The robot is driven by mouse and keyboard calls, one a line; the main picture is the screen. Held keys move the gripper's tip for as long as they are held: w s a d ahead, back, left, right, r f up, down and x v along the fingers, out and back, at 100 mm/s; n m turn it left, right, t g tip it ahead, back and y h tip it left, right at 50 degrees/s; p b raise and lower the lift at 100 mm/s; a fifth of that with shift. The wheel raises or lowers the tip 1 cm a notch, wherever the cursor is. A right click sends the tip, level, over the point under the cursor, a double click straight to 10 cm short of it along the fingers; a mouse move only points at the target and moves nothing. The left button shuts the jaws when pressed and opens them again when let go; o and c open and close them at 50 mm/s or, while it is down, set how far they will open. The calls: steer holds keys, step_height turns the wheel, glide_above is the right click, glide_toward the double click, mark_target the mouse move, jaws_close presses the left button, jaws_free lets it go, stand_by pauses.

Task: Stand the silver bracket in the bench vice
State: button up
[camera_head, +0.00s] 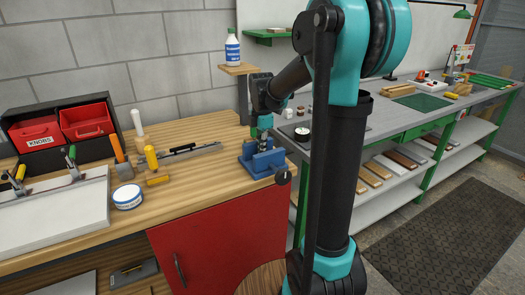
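The blue bench vice (262,164) sits on the right front corner of the wooden workbench, its black handle end at the front edge. My gripper (264,134) points down directly over the vice jaws, close to them. A small grey piece seems to be between the fingers and the jaws, but it is too small to tell whether it is the silver bracket. I cannot tell whether the fingers are open or shut. No silver bracket shows clearly elsewhere on the bench.
The wooden bench (215,172) holds a long dark and silver tool (188,152), a blue-and-white tin (128,197) and red bins (88,121). A white bottle (232,47) stands on a small shelf. A grey bench (352,122) stands right.

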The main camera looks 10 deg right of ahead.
steer(key=shift+o, duration=0.3)
steer(key=shift+w+a+r, duration=0.2)
steer(key=shift+w+r, duration=0.35)
steer(key=shift+w, duration=0.05)
steer(key=shift+o, duration=0.2)
step_height(320, 180, up, 10)
steer(key=shift+s+d, duration=0.15)
steer(key=shift+s, duration=0.25)
steer(key=shift+s+r, duration=0.1)
steer(key=shift+r, duration=0.35)
steer(key=shift+d, duration=0.15)
